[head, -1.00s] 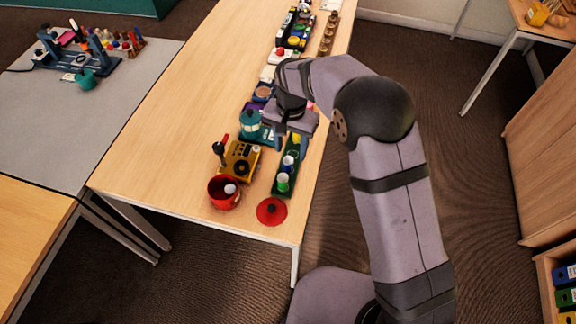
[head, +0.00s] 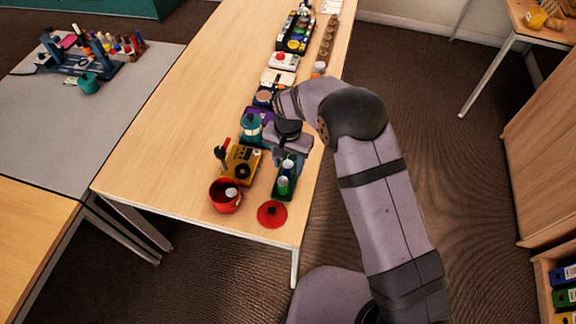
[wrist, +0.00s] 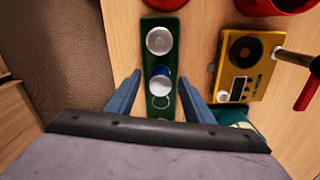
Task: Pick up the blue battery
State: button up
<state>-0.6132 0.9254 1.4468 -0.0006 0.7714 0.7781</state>
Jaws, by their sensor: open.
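The blue battery (head: 288,165) stands in a green tray (head: 277,192) near the table's front right; its upper part shows. In the wrist view the blue battery (wrist: 162,72) has a pale top and blue side and stands between my open fingers. My gripper (wrist: 160,78) is open and empty, with a finger on each side of it and gaps to both. In the head view my gripper (head: 284,156) is low over the tray, partly hiding its far part. A green battery (head: 283,184) stands nearer the tray's front end; its pale round top (wrist: 159,40) shows in the wrist view.
A yellow device (head: 242,165), a red pot (head: 225,203) and a teal lantern (head: 251,130) stand left of the tray. A red lid (head: 272,219) lies in front. More items line the table behind. The table's left side is clear.

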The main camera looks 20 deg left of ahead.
jog(key=shift+f, duration=0.9)
grip_shut()
